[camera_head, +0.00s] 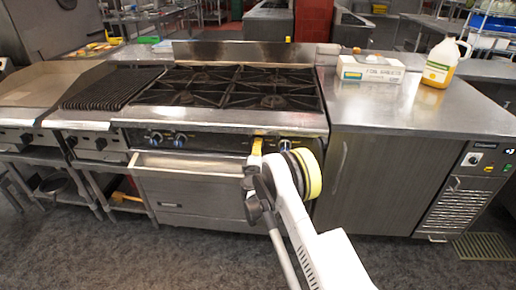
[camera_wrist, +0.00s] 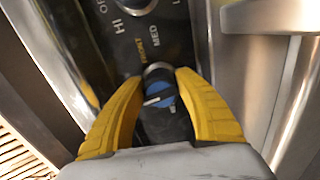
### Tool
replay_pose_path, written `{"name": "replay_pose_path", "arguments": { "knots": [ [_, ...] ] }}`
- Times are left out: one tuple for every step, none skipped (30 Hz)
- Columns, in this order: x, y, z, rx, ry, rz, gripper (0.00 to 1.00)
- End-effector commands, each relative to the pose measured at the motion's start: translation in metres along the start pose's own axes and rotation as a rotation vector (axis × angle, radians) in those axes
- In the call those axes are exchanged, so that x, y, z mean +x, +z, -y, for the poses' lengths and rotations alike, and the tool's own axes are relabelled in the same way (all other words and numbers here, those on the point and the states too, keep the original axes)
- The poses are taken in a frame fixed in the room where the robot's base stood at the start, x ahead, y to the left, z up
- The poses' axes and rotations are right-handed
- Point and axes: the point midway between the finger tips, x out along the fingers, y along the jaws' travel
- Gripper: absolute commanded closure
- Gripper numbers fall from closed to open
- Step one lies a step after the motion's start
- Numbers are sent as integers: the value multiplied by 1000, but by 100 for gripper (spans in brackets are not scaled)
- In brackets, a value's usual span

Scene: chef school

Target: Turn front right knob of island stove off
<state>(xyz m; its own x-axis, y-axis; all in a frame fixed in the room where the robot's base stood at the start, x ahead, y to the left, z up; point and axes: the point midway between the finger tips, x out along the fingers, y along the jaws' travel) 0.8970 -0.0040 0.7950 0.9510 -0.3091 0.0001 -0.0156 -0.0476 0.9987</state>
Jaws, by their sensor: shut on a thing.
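The island stove (camera_head: 232,90) stands in the middle of the head view, with its knobs along the front panel. My gripper (camera_head: 258,146) is at the right part of that panel. In the wrist view my gripper's yellow fingers (camera_wrist: 160,98) are closed around a black knob with a blue face and a white mark (camera_wrist: 158,92). Panel lettering such as HI and MED shows beside another knob (camera_wrist: 137,4). In the head view a knob (camera_head: 284,145) shows just right of my fingers, and the gripped knob is hidden by my gripper.
Two more knobs (camera_head: 180,140) sit on the left of the panel. The oven door handle (camera_head: 185,162) runs below it. A grill (camera_head: 108,84) adjoins on the left. A steel counter (camera_head: 400,108) on the right holds a box (camera_head: 370,70) and a yellow jug (camera_head: 440,66). The floor in front is clear.

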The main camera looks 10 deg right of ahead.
Motion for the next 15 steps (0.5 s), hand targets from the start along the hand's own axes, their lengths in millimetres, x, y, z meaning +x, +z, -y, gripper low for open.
{"name": "replay_pose_path", "arguments": {
  "knots": [
    [0,0,0,31,0,-1,91],
    [0,0,0,50,0,-1,91],
    [0,0,0,75,0,-1,91],
    [0,0,0,92,0,-1,91],
    [0,0,0,108,0,-1,91],
    [0,0,0,128,0,-1,91],
    [0,0,0,141,0,-1,91],
    [0,0,0,154,0,-1,91],
    [0,0,0,168,0,-1,91],
    [0,0,0,178,0,-1,91],
    [0,0,1,186,0,-1,91],
    [0,0,1,196,0,-1,91],
    [0,0,1,203,0,-1,91],
    [0,-1,1,209,0,-1,91],
    [0,-1,1,215,0,-1,91]
  ]
}}
